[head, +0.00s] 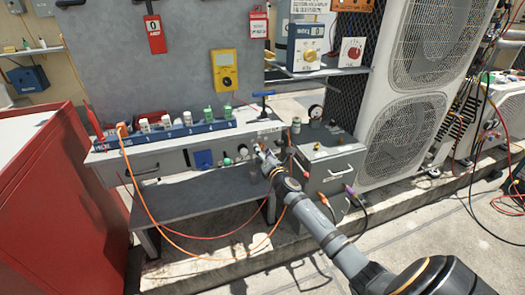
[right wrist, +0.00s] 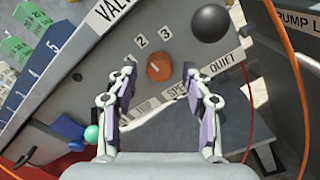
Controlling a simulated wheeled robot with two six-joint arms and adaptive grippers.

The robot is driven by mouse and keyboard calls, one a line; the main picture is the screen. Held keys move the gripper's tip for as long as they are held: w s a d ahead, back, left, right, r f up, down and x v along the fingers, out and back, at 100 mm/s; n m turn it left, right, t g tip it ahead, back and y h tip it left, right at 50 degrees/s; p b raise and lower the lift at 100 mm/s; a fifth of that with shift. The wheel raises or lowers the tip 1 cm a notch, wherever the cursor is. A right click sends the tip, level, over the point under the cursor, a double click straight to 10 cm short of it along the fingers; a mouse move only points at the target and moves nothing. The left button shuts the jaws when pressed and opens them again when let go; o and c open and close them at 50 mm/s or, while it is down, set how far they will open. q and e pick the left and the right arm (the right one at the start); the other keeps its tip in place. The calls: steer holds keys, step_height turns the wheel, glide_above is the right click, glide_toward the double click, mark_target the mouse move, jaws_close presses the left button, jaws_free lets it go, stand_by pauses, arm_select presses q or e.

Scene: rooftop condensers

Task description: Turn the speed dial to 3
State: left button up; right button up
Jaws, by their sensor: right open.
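The speed dial, a small orange knob (right wrist: 159,67), sits on the grey front panel of the bench, with tags 2 (right wrist: 141,41) and 3 (right wrist: 165,31) above it and a partly hidden tag starting "SP" below it. I cannot read which number it points to. My right gripper (right wrist: 158,72) is open, its two fingers on either side of the dial in the right wrist view, with no clear contact. In the head view the right gripper (head: 262,153) is at the bench's front panel and hides the dial. My left gripper is not in view.
A black ball knob (right wrist: 210,22) is close to the right finger, by a QUIET tag (right wrist: 226,61). A green ball (right wrist: 91,133) is at lower left. An orange cable (head: 150,205) hangs before the bench. A red cabinet (head: 60,200) stands left; a grey box (head: 330,165) stands right.

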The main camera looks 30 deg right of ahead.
steer(key=shift+w, duration=0.4)
jaws_close()
steer(key=shift+m, duration=0.3)
arm_select(q)
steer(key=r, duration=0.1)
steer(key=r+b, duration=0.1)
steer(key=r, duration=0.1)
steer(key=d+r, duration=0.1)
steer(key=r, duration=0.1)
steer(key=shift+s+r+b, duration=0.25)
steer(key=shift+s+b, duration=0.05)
steer(key=shift+b, duration=0.05)
arm_select(e)
steer(key=m, duration=0.8)
steer(key=shift+m, duration=0.3)
